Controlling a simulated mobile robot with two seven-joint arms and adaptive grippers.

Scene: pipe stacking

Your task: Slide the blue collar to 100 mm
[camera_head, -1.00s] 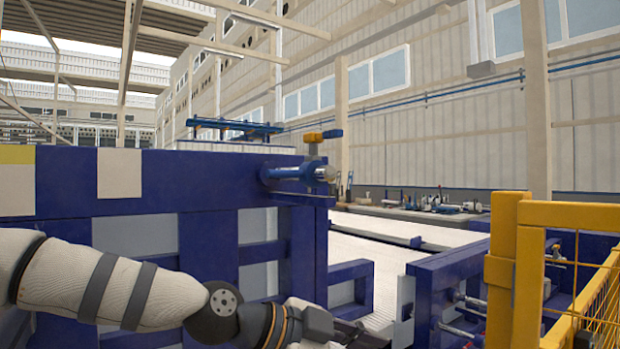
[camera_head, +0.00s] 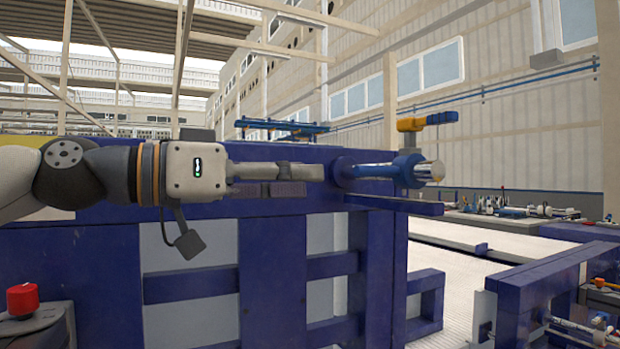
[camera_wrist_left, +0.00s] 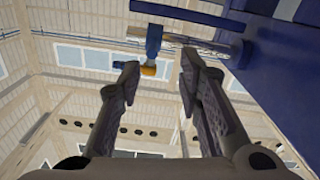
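The blue collar (camera_head: 408,170) sits around a shiny metal rod (camera_head: 434,172) at the top right corner of the blue frame. A yellow handle (camera_head: 411,124) with a blue end stands above it. My left gripper (camera_head: 318,173) is level with the rod, to the left of the collar and apart from it. In the left wrist view its two fingers (camera_wrist_left: 158,72) are spread with nothing held between them. The collar (camera_wrist_left: 154,38) and its yellow part (camera_wrist_left: 148,70) show beyond the fingertips there. My right gripper is not in view.
The large blue frame (camera_head: 205,235) fills the space below my left arm. A blue ledge (camera_head: 395,204) juts out under the rod. A red button (camera_head: 22,298) is at the lower left, and another blue frame (camera_head: 540,290) is at the lower right.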

